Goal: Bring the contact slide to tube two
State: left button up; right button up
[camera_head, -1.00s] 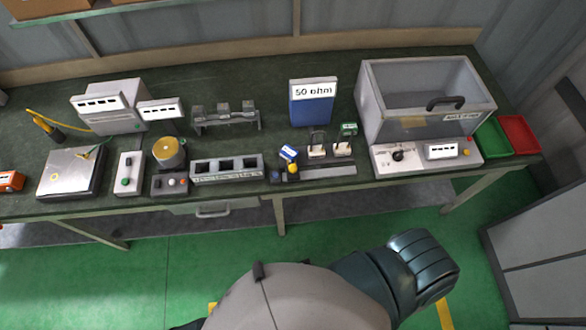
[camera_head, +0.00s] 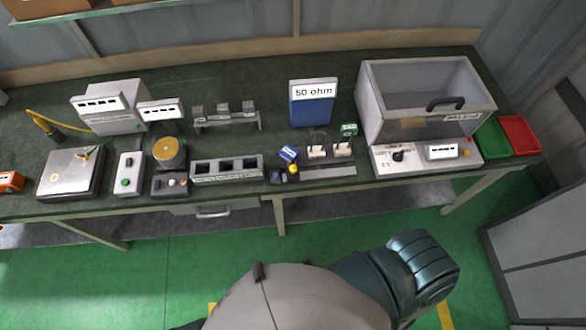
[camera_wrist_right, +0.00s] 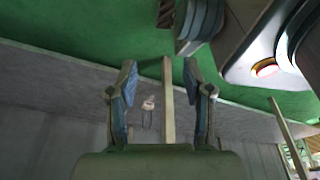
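A low grey rail (camera_head: 328,171) lies along the front of the bench, with a small yellow-topped part (camera_head: 294,169) at its left end. This part looks like the contact slide, but it is too small to be sure. Two small white blocks (camera_head: 317,152) stand behind the rail; I cannot tell which thing is tube two. My right gripper (camera_wrist_right: 158,78) shows in the right wrist view with its fingers apart and nothing held between them. A pale beam appears behind the fingers. Neither gripper shows in the head view.
A blue "50 ohm" box (camera_head: 312,106) stands behind the rail. A clear-fronted chamber (camera_head: 425,105) is to its right, beside green and red trays (camera_head: 519,135). Green floor (camera_head: 250,240) lies before the bench.

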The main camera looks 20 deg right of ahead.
jog(key=w+a+r+t, duration=0.2)
jog(key=w+r+t, duration=0.3)
jog(key=w+r, duration=0.45)
jog(key=m+t+y, duration=0.1)
jog(key=t, duration=0.9)
send_near(295, 171)
jog(key=w, duration=0.3)
jog(key=w+p, duration=0.1)
jog(key=w, duration=0.3)
jog(key=w+a+p, duration=0.1)
jog(key=w, duration=0.2)
jog(key=shift+w+f, duration=0.1)
jog(key=shift+w, duration=0.65)
grip_shut()
